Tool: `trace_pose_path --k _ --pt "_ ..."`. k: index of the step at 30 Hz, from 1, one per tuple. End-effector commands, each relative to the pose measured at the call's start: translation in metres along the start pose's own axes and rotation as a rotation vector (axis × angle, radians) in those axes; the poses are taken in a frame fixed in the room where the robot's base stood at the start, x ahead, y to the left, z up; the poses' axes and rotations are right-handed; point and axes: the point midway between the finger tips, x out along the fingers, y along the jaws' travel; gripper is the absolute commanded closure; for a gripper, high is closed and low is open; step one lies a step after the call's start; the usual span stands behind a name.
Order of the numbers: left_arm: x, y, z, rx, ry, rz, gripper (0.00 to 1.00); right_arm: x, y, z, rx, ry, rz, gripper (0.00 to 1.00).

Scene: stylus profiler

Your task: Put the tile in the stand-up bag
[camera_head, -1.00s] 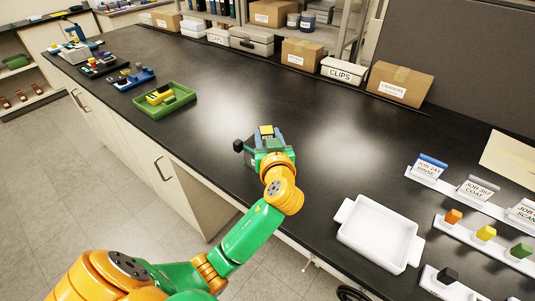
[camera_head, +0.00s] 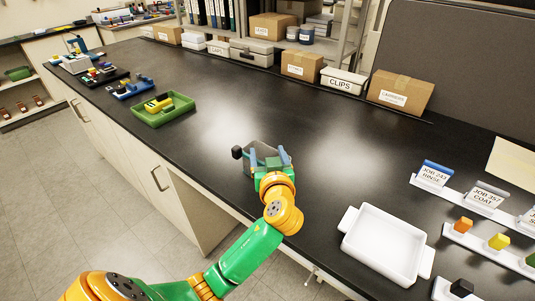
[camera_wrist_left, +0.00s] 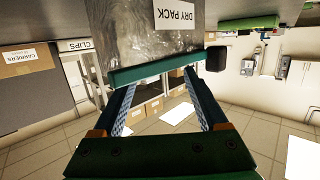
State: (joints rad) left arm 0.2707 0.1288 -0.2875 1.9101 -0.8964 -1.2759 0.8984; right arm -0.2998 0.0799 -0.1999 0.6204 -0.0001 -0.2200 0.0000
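The stand-up bag (camera_head: 262,149) is grey and translucent and stands on the black bench near its front edge. Its "DRY PACK" label and grey body (camera_wrist_left: 150,40) show in the left wrist view, with a green strip along its mouth. My left gripper (camera_head: 269,157) is at the bag's mouth, with its fingers apart. My right gripper is out of view.
A dark knob-like block (camera_head: 237,152) is beside the bag. A green tray (camera_head: 180,115) with a yellow item lies farther left. A white tray (camera_head: 350,247), job-card stands (camera_head: 434,174) and coloured blocks (camera_head: 499,241) are to the right. Boxes (camera_head: 399,92) line the back; the middle bench is clear.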

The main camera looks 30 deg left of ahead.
Motion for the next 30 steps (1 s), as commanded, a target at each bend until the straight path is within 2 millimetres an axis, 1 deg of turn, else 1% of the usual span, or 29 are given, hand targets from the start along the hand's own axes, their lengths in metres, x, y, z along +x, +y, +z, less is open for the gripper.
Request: trace_pose_path --k 5,8,9,11,15,18,21,25,30 --pt "-0.001 0.000 -0.003 0.000 0.000 0.000 0.24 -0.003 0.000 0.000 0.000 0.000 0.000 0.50" --pt "-0.004 0.000 -0.018 0.001 0.001 0.000 0.24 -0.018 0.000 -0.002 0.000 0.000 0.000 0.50" --pt "-0.010 0.001 -0.011 -0.001 -0.001 0.004 0.24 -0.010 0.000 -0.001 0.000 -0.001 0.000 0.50" --pt "-0.025 0.002 -0.007 -0.004 -0.002 0.006 0.24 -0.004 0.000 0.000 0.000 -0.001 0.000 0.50" --pt "-0.069 0.001 -0.006 -0.008 -0.005 0.005 0.24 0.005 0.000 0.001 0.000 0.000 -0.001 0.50" --pt "-0.094 0.001 -0.007 -0.007 -0.005 0.003 0.24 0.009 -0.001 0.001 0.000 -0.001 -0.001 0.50" --pt "-0.112 0.001 -0.008 -0.003 -0.002 0.003 0.24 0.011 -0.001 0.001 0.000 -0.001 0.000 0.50" --pt "-0.122 0.000 -0.010 -0.002 -0.001 0.001 0.24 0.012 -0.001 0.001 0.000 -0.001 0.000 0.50" --pt "-0.123 0.000 -0.011 -0.001 0.000 -0.001 0.24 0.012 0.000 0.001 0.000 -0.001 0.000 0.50"
